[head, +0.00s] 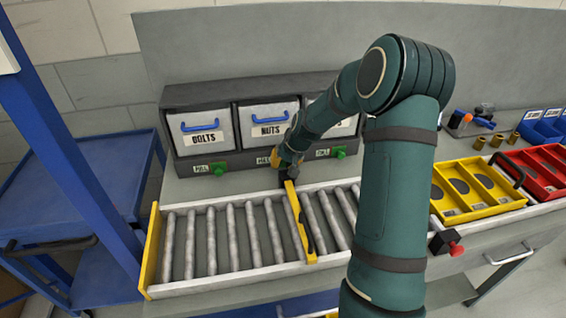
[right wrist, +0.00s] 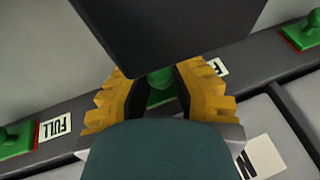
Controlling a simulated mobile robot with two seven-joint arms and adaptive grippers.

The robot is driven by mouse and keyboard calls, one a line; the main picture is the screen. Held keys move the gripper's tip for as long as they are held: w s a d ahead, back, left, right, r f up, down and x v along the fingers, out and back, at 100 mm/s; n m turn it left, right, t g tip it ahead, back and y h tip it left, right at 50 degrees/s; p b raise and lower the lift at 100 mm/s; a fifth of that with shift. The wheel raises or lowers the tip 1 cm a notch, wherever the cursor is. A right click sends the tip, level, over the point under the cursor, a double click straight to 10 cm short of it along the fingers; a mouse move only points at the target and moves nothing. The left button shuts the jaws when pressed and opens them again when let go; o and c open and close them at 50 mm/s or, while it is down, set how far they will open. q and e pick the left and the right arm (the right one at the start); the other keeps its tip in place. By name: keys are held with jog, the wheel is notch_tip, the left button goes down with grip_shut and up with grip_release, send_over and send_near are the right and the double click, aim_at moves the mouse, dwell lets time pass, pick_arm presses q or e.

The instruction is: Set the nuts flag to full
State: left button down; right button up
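The nuts bin (head: 268,122) is the middle white bin with a blue handle. Below it, the FULL label (head: 263,160) is partly covered by my right gripper (head: 289,163). The green nuts flag (right wrist: 160,85) shows in the right wrist view between the yellow fingers of my right gripper (right wrist: 162,92); in the head view it is hidden behind them. The fingers stand on both sides of the flag, but I cannot tell whether they press on it. The label beside it (right wrist: 218,67) is partly hidden by a finger. My left gripper is out of view.
Green flags sit below the bolts bin (head: 203,130) and the third bin (head: 345,126). A roller track (head: 240,290) with a yellow divider (head: 301,225) lies just in front. A dark block (right wrist: 170,35) shows close by the fingers. Yellow trays (head: 478,188) stand at right.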

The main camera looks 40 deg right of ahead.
jog(key=o, duration=0.5)
jog(key=shift+s+d+f, duration=0.1)
jog(key=shift+s+d, duration=0.05)
jog(key=shift+d, duration=0.2)
jog(key=shift+a, duration=0.1)
jog(key=v, duration=1.2)
